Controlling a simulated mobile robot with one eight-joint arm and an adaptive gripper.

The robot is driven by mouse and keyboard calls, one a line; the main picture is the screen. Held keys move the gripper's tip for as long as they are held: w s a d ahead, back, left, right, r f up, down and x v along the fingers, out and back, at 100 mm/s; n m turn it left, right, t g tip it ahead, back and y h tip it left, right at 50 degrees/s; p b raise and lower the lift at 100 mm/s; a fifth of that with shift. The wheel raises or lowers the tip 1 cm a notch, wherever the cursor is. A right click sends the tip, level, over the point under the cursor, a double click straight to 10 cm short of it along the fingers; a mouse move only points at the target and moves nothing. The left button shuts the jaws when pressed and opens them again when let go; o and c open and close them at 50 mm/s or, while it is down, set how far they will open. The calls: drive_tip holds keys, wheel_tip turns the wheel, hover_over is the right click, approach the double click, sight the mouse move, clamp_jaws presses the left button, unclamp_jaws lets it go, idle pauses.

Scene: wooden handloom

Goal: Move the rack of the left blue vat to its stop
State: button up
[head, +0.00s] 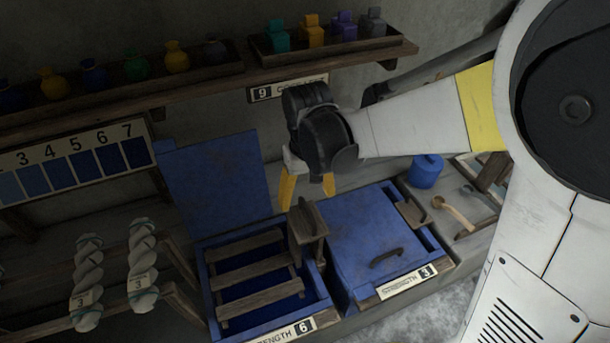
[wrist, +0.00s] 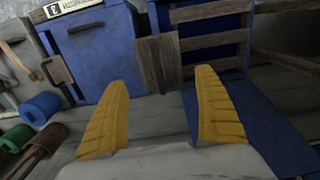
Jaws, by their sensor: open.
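The left blue vat (head: 267,324) stands with its blue lid (head: 222,185) raised behind it, and its front label reads 6. Its wooden slatted rack (head: 250,270) lies across the opening over dark blue liquid. A wooden block or handle piece (head: 307,222) rises at the vat's right edge; it also shows in the wrist view (wrist: 158,62). My gripper (head: 308,190) is open and empty, with yellow fingers pointing down just above and behind this wooden piece. In the wrist view my gripper (wrist: 160,105) has its fingers on either side of that piece, apart from it.
The right blue vat (head: 365,235) is closed, with a dark handle and a label reading 3. A shelf (head: 200,85) with coloured jars runs above. Twisted white skeins (head: 142,265) hang at left. A blue pot (head: 426,170) and a wooden ladle (head: 452,212) lie at right.

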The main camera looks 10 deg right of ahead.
sight(307, 209)
wheel_tip(307, 209, down, 5)
drive_tip(key=b, duration=0.3)
drive_tip(key=shift+w+d+f, duration=0.1)
drive_tip(key=shift+w+f, duration=0.05)
drive_tip(key=shift+f, duration=0.05)
drive_tip(key=shift+f, duration=0.1)
drive_tip(key=shift+f+b, duration=0.2)
drive_tip(key=shift+b, duration=0.2)
clamp_jaws()
wheel_tip(307, 209, down, 16)
drive_tip(key=b, duration=1.2)
drive_tip(key=shift+r, duration=0.25)
drive_tip(key=shift+f, duration=1.5)
